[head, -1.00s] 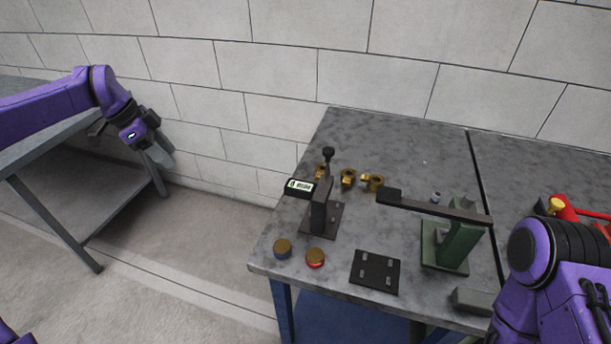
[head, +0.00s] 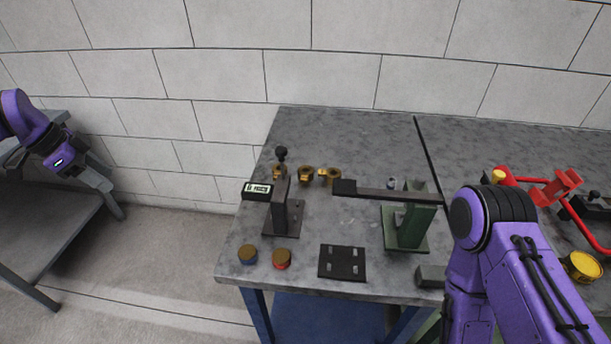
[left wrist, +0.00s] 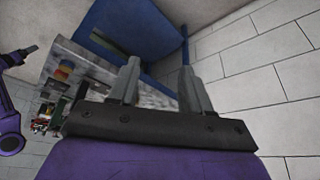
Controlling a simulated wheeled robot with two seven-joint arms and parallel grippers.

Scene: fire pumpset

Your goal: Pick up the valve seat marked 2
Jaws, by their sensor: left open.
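Three small brass pieces stand near the back left of the grey bench in the head view: a left one (head: 279,172), a middle one (head: 306,175) and a right one (head: 330,176). I cannot read any mark on them, so I cannot tell which is the valve seat marked 2. My left gripper (head: 103,188) is off to the left of the bench, far from them. In the left wrist view its two fingers (left wrist: 158,80) are apart with nothing between them. My right arm reaches over the bench front at right; a small purple-and-grey end (left wrist: 20,56) may be its gripper.
On the bench (head: 350,125) a black stand with a display (head: 258,189) is close in front of the brass pieces. A grey table (head: 50,225) is at left.

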